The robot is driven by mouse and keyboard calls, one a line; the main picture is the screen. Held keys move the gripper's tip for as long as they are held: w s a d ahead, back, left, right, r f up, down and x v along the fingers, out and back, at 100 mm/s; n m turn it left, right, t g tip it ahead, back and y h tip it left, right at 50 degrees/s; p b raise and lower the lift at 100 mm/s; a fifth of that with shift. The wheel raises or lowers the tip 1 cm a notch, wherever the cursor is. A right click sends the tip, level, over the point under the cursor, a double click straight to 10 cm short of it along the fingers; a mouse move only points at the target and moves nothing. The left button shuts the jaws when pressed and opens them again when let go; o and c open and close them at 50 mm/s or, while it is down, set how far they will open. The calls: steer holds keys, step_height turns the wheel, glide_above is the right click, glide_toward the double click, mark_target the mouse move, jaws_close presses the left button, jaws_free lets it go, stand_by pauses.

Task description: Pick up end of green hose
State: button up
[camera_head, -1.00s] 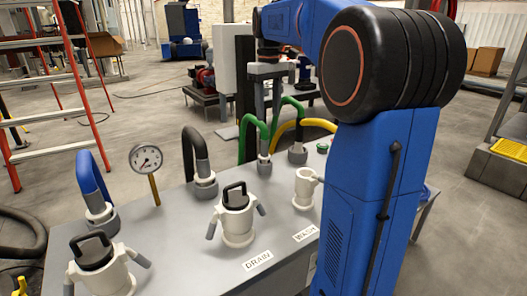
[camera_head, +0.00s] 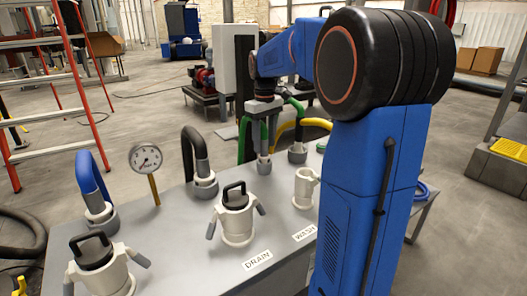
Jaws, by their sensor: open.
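The green hose (camera_head: 245,141) stands at the back of the grey table, partly hidden behind my gripper. Its grey end fitting (camera_head: 264,168) stands upright in a socket on the tabletop. My gripper (camera_head: 264,146) points down at this end, with its fingers open. The fingers overlap the hose just above the fitting in the picture. I cannot tell whether they are around the hose or in front of it, or whether they touch it.
A black hose (camera_head: 188,150) and a blue hose (camera_head: 90,180) stand to the left, with a gauge (camera_head: 146,158) between them. A yellow hose (camera_head: 285,130) and another dark hose fitting (camera_head: 298,153) are close on the right. Capped white ports (camera_head: 236,215) stand in front.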

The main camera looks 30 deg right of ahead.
steer(key=shift+f, duration=0.25)
jaws_close()
